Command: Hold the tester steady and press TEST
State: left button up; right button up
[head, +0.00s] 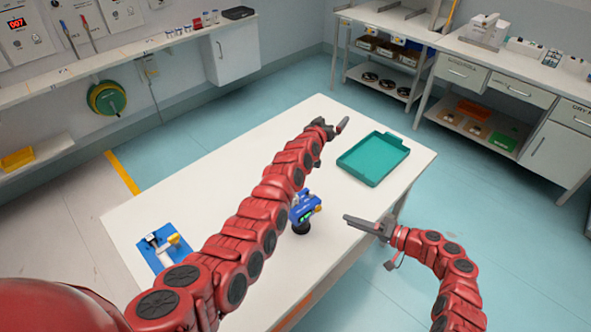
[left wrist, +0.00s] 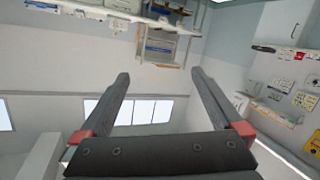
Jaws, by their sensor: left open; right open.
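The tester (head: 304,207) is a blue device with a small green-lit display and a dark round base. It stands upright on the white table (head: 240,140), partly hidden behind my left arm. Its TEST button cannot be made out. My left gripper (head: 336,127) is open and empty, raised over the far part of the table, beyond the tester. In the left wrist view its two dark fingers (left wrist: 160,85) are apart with nothing between them. My right gripper (head: 358,221) is open and empty, to the right of the tester and apart from it.
A teal tray (head: 372,158) lies on the table's right part. A blue mat (head: 150,256) with a white and yellow item (head: 166,242) lies at the near left. Shelves (head: 380,70) and a drawer bench (head: 490,80) stand across the floor. The table's back middle is clear.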

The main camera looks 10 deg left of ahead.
pick_arm(q)
jog(key=s+d+m+g+h, duration=0.2)
jog(key=d+m+g, duration=0.1)
jog(key=d+g, duration=0.1)
jog(key=m+g+y, duration=0.5)
jog(key=g, duration=0.6)
send_over(296, 207)
jog(key=f, duration=0.2)
notch_tip(296, 207, down, 15)
jog(key=shift+f, duration=0.2)
jog(key=shift+w+a+f, duration=0.1)
jog(key=shift+f, duration=0.6)
jog(key=c, duration=1.4)
pick_arm(e)
grip_shut()
